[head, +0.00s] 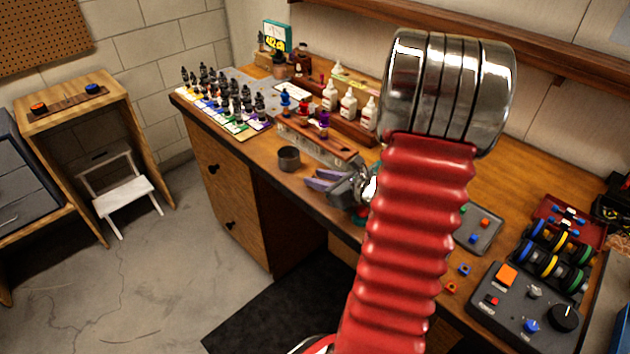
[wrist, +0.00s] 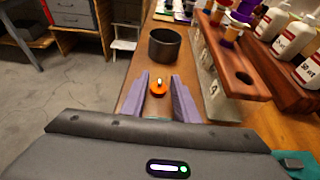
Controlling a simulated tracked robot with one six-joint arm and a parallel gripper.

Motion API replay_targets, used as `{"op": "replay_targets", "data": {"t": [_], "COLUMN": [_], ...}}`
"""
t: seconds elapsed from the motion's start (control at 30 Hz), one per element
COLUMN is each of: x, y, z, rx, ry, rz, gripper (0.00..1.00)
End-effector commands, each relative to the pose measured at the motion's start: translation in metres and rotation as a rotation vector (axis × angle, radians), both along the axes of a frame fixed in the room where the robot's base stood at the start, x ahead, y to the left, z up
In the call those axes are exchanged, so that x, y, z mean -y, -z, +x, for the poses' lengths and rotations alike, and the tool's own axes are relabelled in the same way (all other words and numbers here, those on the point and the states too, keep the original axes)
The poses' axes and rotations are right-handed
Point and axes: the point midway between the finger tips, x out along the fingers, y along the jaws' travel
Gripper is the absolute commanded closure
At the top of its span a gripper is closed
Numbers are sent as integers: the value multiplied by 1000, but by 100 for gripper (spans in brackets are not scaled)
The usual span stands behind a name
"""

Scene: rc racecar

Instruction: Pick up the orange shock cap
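The orange shock cap (wrist: 158,90) is small and round with a pale and dark centre, and sits on the wooden bench in the wrist view. My gripper (wrist: 161,80) has two purple fingers, spread apart, one on each side of the cap. The cap appears between the fingers near their tips; I cannot tell whether either finger touches it. In the head view my gripper (head: 318,182) is low over the bench's front edge, and the cap cannot be made out there.
A dark round cup (wrist: 164,45) stands just beyond the cap; it also shows in the head view (head: 289,158). A raised wooden rack (wrist: 225,60) with holes and coloured parts runs close on the right. White bottles (head: 348,104) stand behind it. Floor lies left of the bench.

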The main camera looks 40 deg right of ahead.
Motion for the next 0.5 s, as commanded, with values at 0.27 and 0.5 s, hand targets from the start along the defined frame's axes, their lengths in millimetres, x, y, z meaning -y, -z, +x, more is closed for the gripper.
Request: {"op": "replay_targets", "data": {"t": [0.27, 0.5], "x": [0, 0], "y": [0, 0], "z": [0, 0], "rx": [0, 0], "ry": [0, 0], "rz": [0, 0], "gripper": [77, 94]}}
